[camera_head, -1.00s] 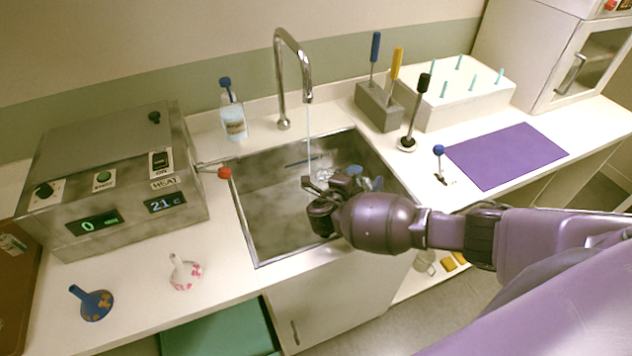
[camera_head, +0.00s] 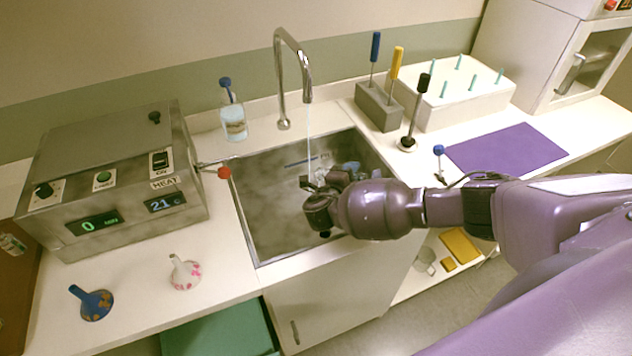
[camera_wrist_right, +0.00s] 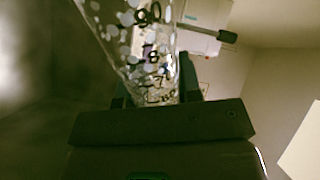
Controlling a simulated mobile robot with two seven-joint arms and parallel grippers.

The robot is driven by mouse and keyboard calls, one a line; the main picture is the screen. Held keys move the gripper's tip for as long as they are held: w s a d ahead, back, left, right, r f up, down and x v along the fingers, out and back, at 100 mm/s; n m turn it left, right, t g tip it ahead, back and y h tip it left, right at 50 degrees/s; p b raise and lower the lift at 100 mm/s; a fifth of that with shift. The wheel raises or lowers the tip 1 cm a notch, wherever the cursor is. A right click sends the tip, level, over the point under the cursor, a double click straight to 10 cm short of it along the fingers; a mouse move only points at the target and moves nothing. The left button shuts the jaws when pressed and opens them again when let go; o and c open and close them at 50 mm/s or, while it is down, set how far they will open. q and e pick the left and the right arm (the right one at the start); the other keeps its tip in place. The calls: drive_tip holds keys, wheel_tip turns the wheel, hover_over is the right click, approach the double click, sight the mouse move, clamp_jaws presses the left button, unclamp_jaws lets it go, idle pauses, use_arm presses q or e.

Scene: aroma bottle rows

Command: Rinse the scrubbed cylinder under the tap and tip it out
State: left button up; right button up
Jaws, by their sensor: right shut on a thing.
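My right gripper (camera_head: 322,197) is over the sink (camera_head: 275,215), its jaws shut on a clear graduated cylinder. In the right wrist view the cylinder (camera_wrist_right: 150,45) fills the upper middle, with black numbers and whitish spots on its wall; it rises from between the fingers. In the head view the gripper hides most of the cylinder, and its tilt is hard to tell. The chrome tap (camera_head: 281,75) runs, and a thin water stream (camera_head: 309,125) falls close to the gripper. Whether water enters the cylinder is unclear. My left gripper is not in view.
A heater box (camera_head: 110,180) with a red-tipped lever (camera_head: 224,172) stands left of the sink. A wash bottle (camera_head: 233,118) stands behind it. A brush block (camera_head: 379,105), a peg rack (camera_head: 460,95) and a purple mat (camera_head: 505,150) are right. Two funnels lie front left.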

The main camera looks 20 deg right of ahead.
idle(0.5)
drive_tip(key=shift+s+d+f+m, duration=0.15)
drive_tip(key=shift+s+f+m, duration=0.05)
drive_tip(key=shift+f+m, duration=0.35)
drive_tip(key=shift+s+d+f+m, duration=0.1)
drive_tip(key=shift+s+f+m, duration=0.05)
drive_tip(key=shift+f+m, duration=0.4)
drive_tip(key=shift+r, duration=0.1)
drive_tip(key=m, duration=0.1)
drive_tip(key=m+t, duration=0.1)
drive_tip(key=m, duration=0.1)
drive_tip(key=m+y, duration=0.1)
drive_tip(key=m, duration=0.1)
drive_tip(key=shift+s+d+r, duration=0.1)
drive_tip(key=shift+s+d, duration=0.25)
drive_tip(key=shift+s, duration=0.05)
drive_tip(key=shift+m, duration=0.3)
drive_tip(key=shift+w+a+r+m+t+b, duration=0.1)
drive_tip(key=shift+w+a+m+t, duration=0.15)
drive_tip(key=shift+m, duration=0.55)
drive_tip(key=shift+w+a+r+m+t+b, duration=0.15)
drive_tip(key=shift+w+m, duration=0.1)
drive_tip(key=shift+m, duration=0.55)
drive_tip(key=shift+w+a+r+m+t+b, duration=0.1)
drive_tip(key=shift+w+a+m+t, duration=0.15)
drive_tip(key=shift+m, duration=0.55)
